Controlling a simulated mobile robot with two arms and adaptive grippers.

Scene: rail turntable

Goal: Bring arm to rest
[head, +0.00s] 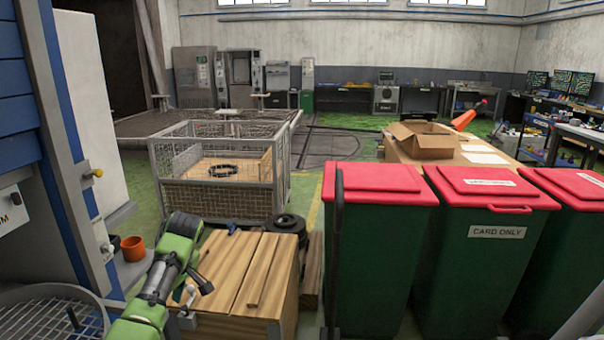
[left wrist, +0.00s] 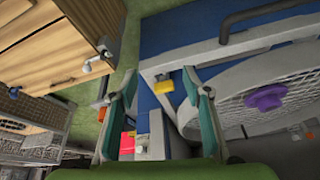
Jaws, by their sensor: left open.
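My left arm comes in from the lower left in the head view, in green and grey. My left gripper (head: 193,286) shows small at the near left edge of a wooden crate (head: 247,270). In the left wrist view its two teal fingers stand wide apart, with nothing held between them (left wrist: 160,98). The crate (left wrist: 50,45) shows at the upper left there, apart from the fingers. A blue cabinet part with a yellow padlock (left wrist: 164,87) lies beyond the fingers. My right gripper is in neither view.
Green bins with red lids (head: 382,250) stand at the right. A mesh cage (head: 215,197) stands beyond the crate. An orange pot (head: 133,249) and a round mesh basket (head: 50,315) are at the left. Green floor shows left of the cage.

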